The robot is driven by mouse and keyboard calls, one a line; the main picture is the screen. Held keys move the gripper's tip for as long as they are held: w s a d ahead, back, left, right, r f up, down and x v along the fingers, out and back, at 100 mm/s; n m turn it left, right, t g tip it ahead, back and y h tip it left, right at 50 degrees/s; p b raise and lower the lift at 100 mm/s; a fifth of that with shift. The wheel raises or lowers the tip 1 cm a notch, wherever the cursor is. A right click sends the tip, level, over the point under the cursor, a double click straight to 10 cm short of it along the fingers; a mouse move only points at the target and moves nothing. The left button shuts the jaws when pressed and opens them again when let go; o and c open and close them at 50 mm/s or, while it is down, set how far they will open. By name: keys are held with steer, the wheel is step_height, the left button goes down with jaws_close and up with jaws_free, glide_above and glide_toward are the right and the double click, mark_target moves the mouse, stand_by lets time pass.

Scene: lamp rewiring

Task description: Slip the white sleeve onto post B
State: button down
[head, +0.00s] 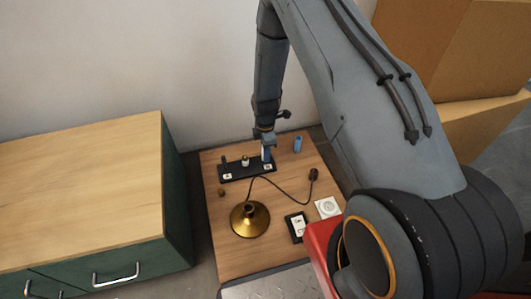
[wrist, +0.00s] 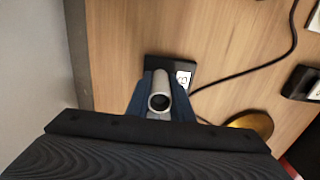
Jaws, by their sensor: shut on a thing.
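My gripper (head: 266,156) points down at the right end of the black terminal board (head: 234,173). In the wrist view its blue fingers (wrist: 160,108) are shut on the white sleeve (wrist: 160,90), a pale tube seen from its open end. The black board (wrist: 158,63) is below it, with a white label (wrist: 184,78) beside the sleeve; its letter is hard to read. The fingers and sleeve hide any post B there. I cannot tell whether the sleeve is around the post or above it. A small pale upright piece (head: 245,161) stands mid-board.
A brass lamp base (head: 249,219) with a dark cord (head: 282,190) lies in front of the board. A blue cylinder (head: 297,144) stands to the right. A black meter (head: 296,227) and a white socket plate (head: 327,207) lie at the front right. A green cabinet (head: 176,190) stands left.

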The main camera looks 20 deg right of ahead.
steer(key=c, duration=1.5)
jaws_free()
